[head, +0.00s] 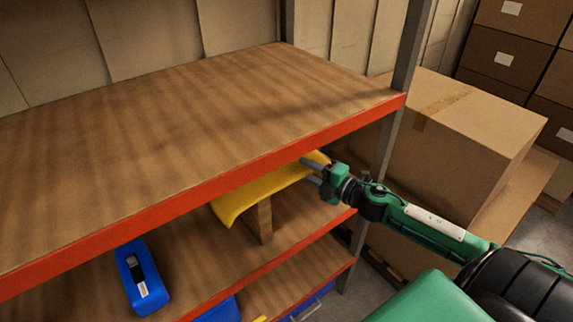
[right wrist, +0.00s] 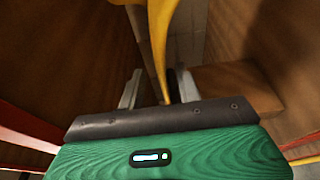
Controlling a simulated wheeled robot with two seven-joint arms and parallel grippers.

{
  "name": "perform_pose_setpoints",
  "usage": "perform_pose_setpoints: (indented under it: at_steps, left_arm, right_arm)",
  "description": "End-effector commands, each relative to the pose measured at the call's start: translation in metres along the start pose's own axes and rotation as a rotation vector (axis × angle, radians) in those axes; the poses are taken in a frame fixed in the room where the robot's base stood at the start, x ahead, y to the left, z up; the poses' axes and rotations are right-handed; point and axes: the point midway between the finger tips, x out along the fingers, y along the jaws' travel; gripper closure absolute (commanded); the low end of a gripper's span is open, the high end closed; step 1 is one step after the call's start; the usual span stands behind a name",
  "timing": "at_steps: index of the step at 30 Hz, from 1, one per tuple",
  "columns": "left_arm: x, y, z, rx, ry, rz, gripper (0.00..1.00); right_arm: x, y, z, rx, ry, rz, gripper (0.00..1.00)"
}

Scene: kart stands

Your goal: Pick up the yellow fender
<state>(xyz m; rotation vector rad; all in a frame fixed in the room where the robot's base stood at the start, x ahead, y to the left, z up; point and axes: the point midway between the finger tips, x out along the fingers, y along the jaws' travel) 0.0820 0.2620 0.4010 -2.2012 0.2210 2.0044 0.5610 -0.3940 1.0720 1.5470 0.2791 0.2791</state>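The yellow fender (head: 262,192) is a curved panel under the top shelf board, resting on a wooden stand (head: 264,222) on the shelf below. The top board's red edge hides part of it. My right gripper (head: 309,171) is at the fender's right end. In the right wrist view, the fender (right wrist: 160,40) runs edge-on between the two fingers of the right gripper (right wrist: 159,87). The fingers are apart, with a gap showing beside the fender's edge, so the gripper looks open around it. My left gripper is not in view.
The top shelf board (head: 180,125) is bare and its red front edge is close above my right gripper. A grey upright post (head: 390,140) stands behind my right arm. A blue object (head: 142,277) lies on the lower shelf. Cardboard boxes (head: 470,125) stand at the right.

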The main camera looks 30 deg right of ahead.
Motion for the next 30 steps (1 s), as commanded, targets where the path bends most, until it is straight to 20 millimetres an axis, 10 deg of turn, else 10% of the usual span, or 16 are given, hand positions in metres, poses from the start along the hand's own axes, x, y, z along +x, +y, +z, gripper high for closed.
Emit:
perform_pose_setpoints:
  at_steps: [19, 25, 30]
  left_arm:
    - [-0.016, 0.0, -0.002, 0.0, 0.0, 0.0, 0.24]
    - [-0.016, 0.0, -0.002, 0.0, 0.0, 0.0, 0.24]
    - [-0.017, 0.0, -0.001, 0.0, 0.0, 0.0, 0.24]
  right_arm:
    - [0.033, 0.001, 0.0, 0.0, -0.001, -0.001, 0.65]
    - [0.033, 0.001, 0.0, 0.0, 0.0, -0.001, 1.0]
    - [0.033, 0.002, 0.0, -0.001, 0.0, 0.001, 1.0]
